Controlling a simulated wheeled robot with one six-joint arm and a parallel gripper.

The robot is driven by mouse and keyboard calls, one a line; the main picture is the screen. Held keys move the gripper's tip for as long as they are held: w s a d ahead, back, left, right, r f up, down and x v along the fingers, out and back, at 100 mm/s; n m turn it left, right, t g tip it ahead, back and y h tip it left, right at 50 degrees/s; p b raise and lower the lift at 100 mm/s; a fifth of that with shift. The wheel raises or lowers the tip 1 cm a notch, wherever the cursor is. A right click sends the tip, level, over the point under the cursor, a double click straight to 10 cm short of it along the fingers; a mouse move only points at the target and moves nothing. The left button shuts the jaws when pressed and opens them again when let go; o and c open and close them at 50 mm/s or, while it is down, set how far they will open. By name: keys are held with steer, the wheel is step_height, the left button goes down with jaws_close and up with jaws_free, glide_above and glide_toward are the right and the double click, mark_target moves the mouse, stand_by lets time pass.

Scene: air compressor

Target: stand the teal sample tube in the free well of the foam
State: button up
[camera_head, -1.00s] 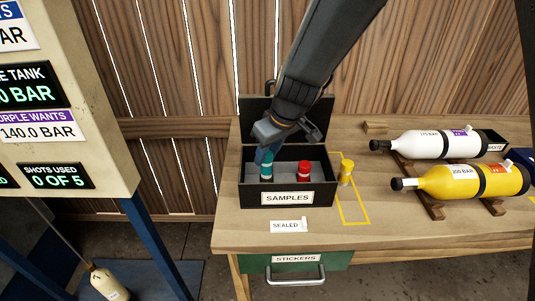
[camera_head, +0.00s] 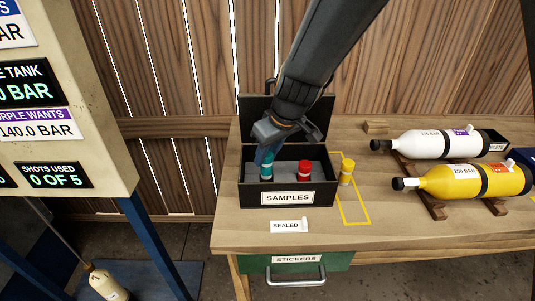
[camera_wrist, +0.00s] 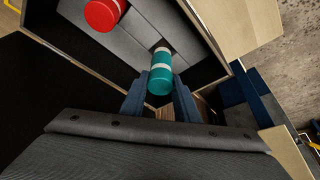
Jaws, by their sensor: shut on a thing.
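The teal sample tube (camera_head: 266,173) with a pale band stands near upright in the left part of the black SAMPLES box (camera_head: 322,186). It also shows in the wrist view (camera_wrist: 160,76). My gripper (camera_head: 266,156) comes down from above and is shut on the tube's upper part, with a blue finger on each side. The tube's lower end is at a dark square well in the grey foam (camera_wrist: 110,42). How deep it sits is hidden. A red-capped tube (camera_head: 304,170) stands in the foam to its right, and also shows in the wrist view (camera_wrist: 103,14).
The box's open lid stands behind my gripper. A yellow tube (camera_head: 346,172) stands right of the box by a yellow outline. A SEALED label (camera_head: 289,226) lies in front. White (camera_head: 440,144) and yellow (camera_head: 470,181) cylinders lie on wooden cradles at the right.

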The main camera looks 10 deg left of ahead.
mark_target(267, 164)
steer(key=shift+f+b, duration=1.8)
steer(key=o, duration=1.1)
